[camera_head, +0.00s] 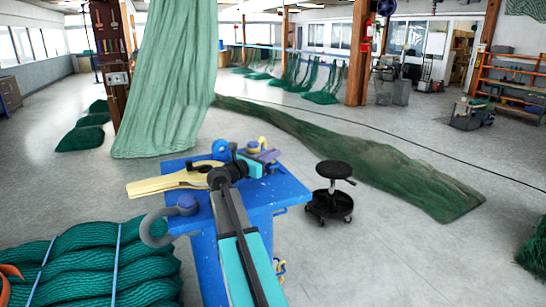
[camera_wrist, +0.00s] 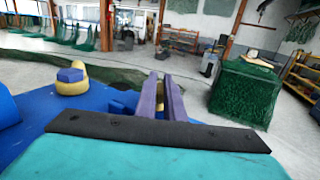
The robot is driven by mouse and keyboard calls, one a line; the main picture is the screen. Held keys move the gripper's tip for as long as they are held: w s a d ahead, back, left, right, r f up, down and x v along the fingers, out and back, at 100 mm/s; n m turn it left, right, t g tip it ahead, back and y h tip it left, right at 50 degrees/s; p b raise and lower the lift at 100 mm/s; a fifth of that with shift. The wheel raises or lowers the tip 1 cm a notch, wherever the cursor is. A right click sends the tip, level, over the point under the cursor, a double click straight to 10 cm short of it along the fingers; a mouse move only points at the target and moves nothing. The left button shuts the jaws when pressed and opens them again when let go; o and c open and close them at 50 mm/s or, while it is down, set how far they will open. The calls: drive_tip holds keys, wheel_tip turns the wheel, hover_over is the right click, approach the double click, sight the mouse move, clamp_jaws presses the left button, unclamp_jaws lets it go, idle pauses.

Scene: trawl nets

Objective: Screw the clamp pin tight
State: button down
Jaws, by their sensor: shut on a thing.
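My gripper (camera_head: 266,156) has purple fingers and is over the far right part of the blue bench (camera_head: 285,190). In the wrist view its fingers (camera_wrist: 165,84) point away from me, with a narrow yellowish strip between them. They are shut on what seems to be the clamp pin, mostly hidden by the fingers.
A grey hook-shaped shackle (camera_head: 150,228) and a blue knob (camera_head: 187,203) are at the bench's left. A pale wooden piece (camera_head: 165,184) overhangs that side. A black stool (camera_head: 331,190) stands to the right. Green netting (camera_head: 85,260) lies at front left; a large net hangs behind (camera_head: 170,80).

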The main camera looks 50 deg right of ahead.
drive_tip(key=m+g, duration=0.2)
drive_tip(key=g, duration=0.1)
drive_tip(key=m+g, duration=0.1)
drive_tip(key=shift+d+f+g, duration=0.1)
drive_tip(key=shift+f+g, duration=0.15)
drive_tip(key=shift+g, duration=0.05)
drive_tip(key=shift+m+g+y, duration=0.4)
drive_tip(key=shift+m+g, duration=0.1)
drive_tip(key=shift+g, duration=0.3)
drive_tip(key=shift+s+g, duration=0.2)
drive_tip(key=shift+g, duration=0.1)
drive_tip(key=c, duration=1.9)
unclamp_jaws()
drive_tip(key=shift+o, duration=0.2)
drive_tip(key=shift+r, duration=0.1)
drive_tip(key=shift+w+r, duration=0.1)
drive_tip(key=shift+r, duration=0.05)
